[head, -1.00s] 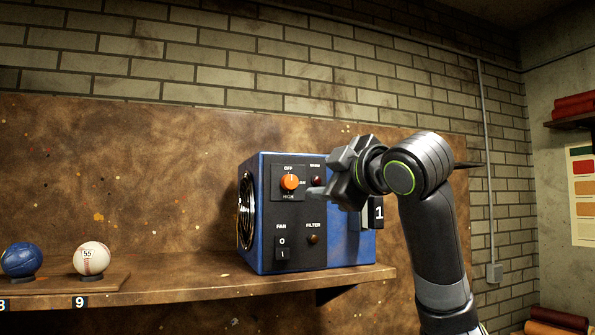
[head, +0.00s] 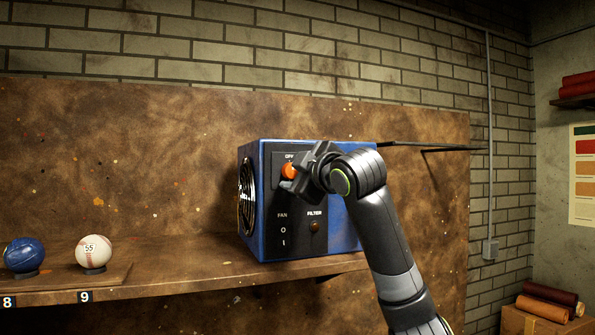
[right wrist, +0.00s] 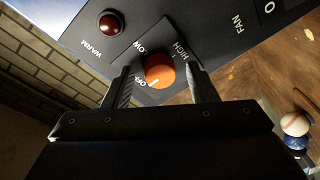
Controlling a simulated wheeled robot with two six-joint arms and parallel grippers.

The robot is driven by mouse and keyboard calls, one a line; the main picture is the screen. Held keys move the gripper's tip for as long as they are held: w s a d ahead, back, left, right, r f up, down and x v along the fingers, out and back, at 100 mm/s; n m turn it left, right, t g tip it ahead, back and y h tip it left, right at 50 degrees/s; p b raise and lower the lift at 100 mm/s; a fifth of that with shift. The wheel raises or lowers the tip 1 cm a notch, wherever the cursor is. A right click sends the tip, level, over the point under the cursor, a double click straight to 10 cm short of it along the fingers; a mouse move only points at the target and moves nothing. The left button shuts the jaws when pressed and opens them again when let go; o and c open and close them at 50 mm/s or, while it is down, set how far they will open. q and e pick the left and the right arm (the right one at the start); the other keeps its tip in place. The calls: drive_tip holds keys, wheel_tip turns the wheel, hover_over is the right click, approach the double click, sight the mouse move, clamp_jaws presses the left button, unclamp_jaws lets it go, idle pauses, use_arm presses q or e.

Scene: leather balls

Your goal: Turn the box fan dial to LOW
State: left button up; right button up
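The blue box fan (head: 352,232) stands on the shelf, its black control panel facing me. The round orange dial (head: 288,171) is at the panel's upper left; in the right wrist view the dial (right wrist: 160,68) has OFF, LOW and HIGH lettered around it. Its small white mark appears to be on the OFF side. My right gripper (head: 290,178) is at the dial. In the right wrist view the gripper (right wrist: 162,84) is open, one finger on each side of the dial, with gaps visible. My left gripper is not in view.
A red WARM lamp (right wrist: 110,24) is beside the dial. The FILTER knob (head: 314,226) and FAN switch (head: 283,237) are lower on the panel. A blue ball (head: 24,255) and a white ball (head: 94,251) stand on the shelf (head: 190,284) at left.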

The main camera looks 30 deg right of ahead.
drive_tip(key=c, duration=0.9)
drive_tip(key=m+b, duration=0.2)
drive_tip(key=m, duration=0.1)
drive_tip(key=m+b, duration=0.1)
drive_tip(key=shift+a+f+b, duration=0.1)
drive_tip(key=shift+f+b, duration=0.15)
drive_tip(key=shift+b, duration=0.1)
drive_tip(key=m+b, duration=0.3)
drive_tip(key=m, duration=0.2)
drive_tip(key=shift+f+t+h+b, duration=0.1)
drive_tip(key=shift+t+h+b, duration=0.3)
drive_tip(key=m+h+b, duration=0.1)
drive_tip(key=m+b, duration=0.3)
drive_tip(key=m, duration=0.2)
drive_tip(key=shift+a+b, duration=0.15)
drive_tip(key=shift+b, duration=0.15)
drive_tip(key=shift+r+m+h+b, duration=0.2)
drive_tip(key=shift+m+h+b, duration=0.2)
drive_tip(key=shift+m+b, duration=1.3)
drive_tip(key=shift+m+p, duration=0.3)
drive_tip(key=shift+m, duration=0.3)
